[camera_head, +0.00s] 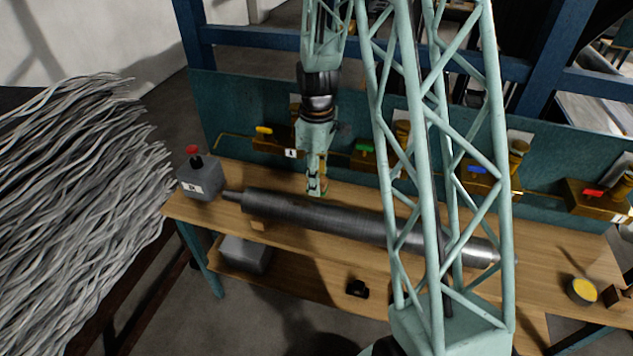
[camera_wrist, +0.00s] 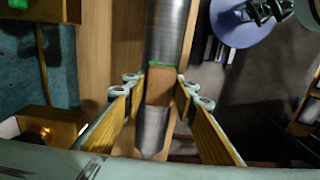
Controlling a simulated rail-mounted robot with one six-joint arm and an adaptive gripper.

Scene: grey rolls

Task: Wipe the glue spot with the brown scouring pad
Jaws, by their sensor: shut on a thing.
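The brown scouring pad (camera_wrist: 160,86) is between the fingertips of my gripper (camera_wrist: 162,85) in the wrist view, over the grey roll (camera_wrist: 170,30). A strip of green glue spot (camera_wrist: 160,65) shows along the pad's far edge; the pad may hide more of it. In the head view my gripper (camera_head: 317,187) points down at the back side of the grey roll (camera_head: 330,220), left of its middle. The pad and the glue are not clear in that view. Whether the pad presses on the roll cannot be told.
The roll lies along a wooden bench (camera_head: 590,258). A grey box with a red button (camera_head: 200,178) stands by its left end. Brass valves with coloured handles (camera_head: 375,155) line the back panel. A yellow-topped tin (camera_head: 582,291) stands at the right.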

